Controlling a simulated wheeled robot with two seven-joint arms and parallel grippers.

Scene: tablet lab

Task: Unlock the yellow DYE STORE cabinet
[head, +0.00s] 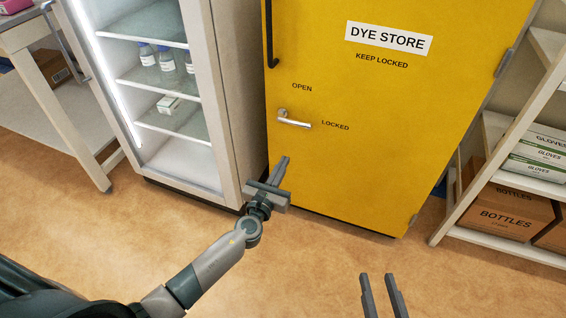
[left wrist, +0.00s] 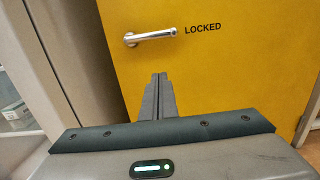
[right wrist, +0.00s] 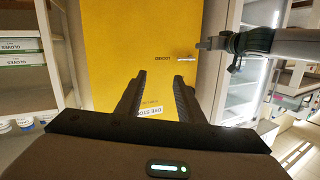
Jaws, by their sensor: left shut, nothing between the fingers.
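The yellow DYE STORE cabinet (head: 400,165) stands closed in front of me. Its silver lever (head: 295,123) lies about level and points right to the LOCKED label (head: 335,125). The OPEN label (head: 302,87) is above it. The lever also shows in the left wrist view (left wrist: 155,37). My left gripper (head: 285,160) is shut and empty, below the lever in the picture and apart from it. Its fingers (left wrist: 159,76) also show in the left wrist view. My right gripper (head: 378,277) is open and empty, low in the head view; its fingers (right wrist: 160,75) face the cabinet.
A glass-front fridge (head: 228,100) with bottles stands just left of the cabinet. A shelf rack (head: 485,190) with glove boxes and cartons is on the right. A dark vertical handle (head: 269,40) is on the cabinet door. The floor (head: 300,270) in front is clear.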

